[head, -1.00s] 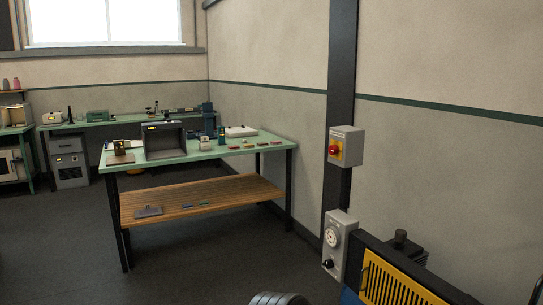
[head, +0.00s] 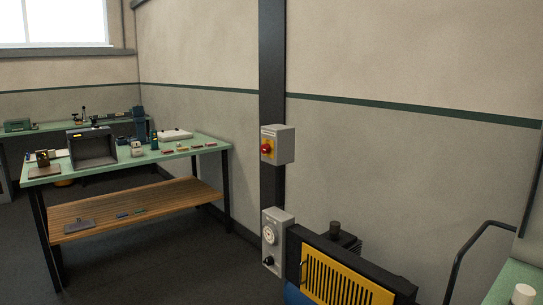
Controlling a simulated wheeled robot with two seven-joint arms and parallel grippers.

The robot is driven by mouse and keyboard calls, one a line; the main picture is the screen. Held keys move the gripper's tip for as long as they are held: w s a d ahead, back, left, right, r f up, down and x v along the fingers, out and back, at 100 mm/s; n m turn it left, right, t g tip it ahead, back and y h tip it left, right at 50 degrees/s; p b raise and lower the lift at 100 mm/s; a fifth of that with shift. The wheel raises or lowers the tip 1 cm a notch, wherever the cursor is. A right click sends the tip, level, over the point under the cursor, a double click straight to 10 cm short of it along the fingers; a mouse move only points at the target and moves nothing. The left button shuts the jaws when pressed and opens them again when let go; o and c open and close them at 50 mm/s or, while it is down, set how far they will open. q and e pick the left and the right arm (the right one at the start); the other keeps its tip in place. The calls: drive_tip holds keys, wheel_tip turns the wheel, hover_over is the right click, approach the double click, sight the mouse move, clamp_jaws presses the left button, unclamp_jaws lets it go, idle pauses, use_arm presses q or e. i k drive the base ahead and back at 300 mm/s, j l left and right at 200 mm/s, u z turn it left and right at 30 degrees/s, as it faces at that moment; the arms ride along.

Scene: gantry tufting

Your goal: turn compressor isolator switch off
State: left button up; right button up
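A grey isolator box (head: 282,144) with a red rotary knob (head: 266,149) on a yellow plate is mounted on the dark wall post, right of the picture's middle. The knob's exact angle is too small to tell. Below it is a second grey box (head: 277,240) with a round white dial and a black knob. Beside that box stands a machine with a yellow slotted grille (head: 345,286), probably the compressor. Neither of my grippers shows in the head view.
A green-topped workbench (head: 205,148) with a wooden lower shelf (head: 170,204) stands at the left. A black bent rail (head: 466,252) and a green surface (head: 505,283) are at the lower right. Dark floor (head: 165,265) lies open between bench and machine.

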sight(265, 148)
drive_tip(key=i+j, duration=0.6)
drive_tip(key=i+j+u, duration=0.1)
drive_tip(key=i+j, duration=1.05)
drive_tip(key=i, duration=0.2)
drive_tip(key=i+j+u, duration=0.1)
drive_tip(key=i+j, duration=0.5)
drive_tip(key=i+l, duration=0.05)
drive_tip(key=i, duration=0.05)
